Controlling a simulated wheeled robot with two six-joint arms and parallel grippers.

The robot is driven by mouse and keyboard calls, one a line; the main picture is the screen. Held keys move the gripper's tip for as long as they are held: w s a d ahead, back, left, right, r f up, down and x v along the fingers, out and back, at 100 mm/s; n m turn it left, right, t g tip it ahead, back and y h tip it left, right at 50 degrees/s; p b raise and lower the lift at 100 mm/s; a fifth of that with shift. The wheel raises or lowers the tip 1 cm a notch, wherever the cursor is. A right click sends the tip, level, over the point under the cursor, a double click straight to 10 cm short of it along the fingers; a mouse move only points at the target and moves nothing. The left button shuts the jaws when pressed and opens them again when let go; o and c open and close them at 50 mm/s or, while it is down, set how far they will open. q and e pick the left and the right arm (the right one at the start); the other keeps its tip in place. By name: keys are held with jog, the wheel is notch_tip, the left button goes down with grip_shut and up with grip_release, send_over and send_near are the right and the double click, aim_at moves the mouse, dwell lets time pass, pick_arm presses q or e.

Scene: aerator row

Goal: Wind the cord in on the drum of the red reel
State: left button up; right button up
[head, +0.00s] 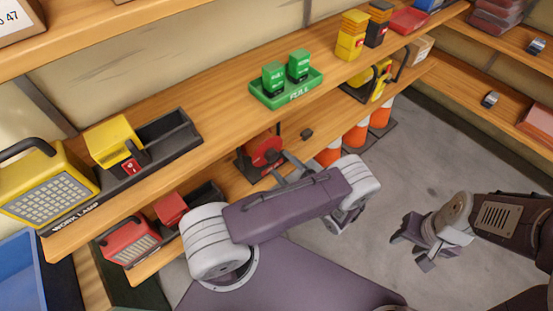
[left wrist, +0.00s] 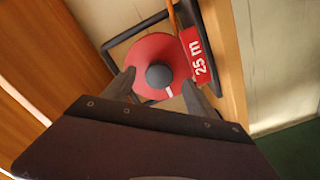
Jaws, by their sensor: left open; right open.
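The red reel (head: 265,148) stands on the lower shelf in a dark frame, partly hidden behind my left arm in the head view. In the left wrist view its red drum (left wrist: 142,52) faces me, with a dark grey hub (left wrist: 158,76), a black frame and a red "25 m" label (left wrist: 197,58). An orange cord (left wrist: 173,16) shows at the top edge. My left gripper (left wrist: 158,84) is open, one finger on each side of the hub; I cannot tell whether they touch the drum. My right gripper (head: 421,243) is open and empty over the floor.
A small dark item (head: 306,133) lies on the shelf right of the reel. Orange-and-white cones (head: 357,134) stand further right. A red lamp (head: 130,241) is at the left. The upper shelf (head: 215,118) overhangs the reel. The grey floor around my right gripper is clear.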

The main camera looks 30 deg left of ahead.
pick_arm(q)
jog(key=v, duration=0.5)
jog(key=shift+a, duration=0.1)
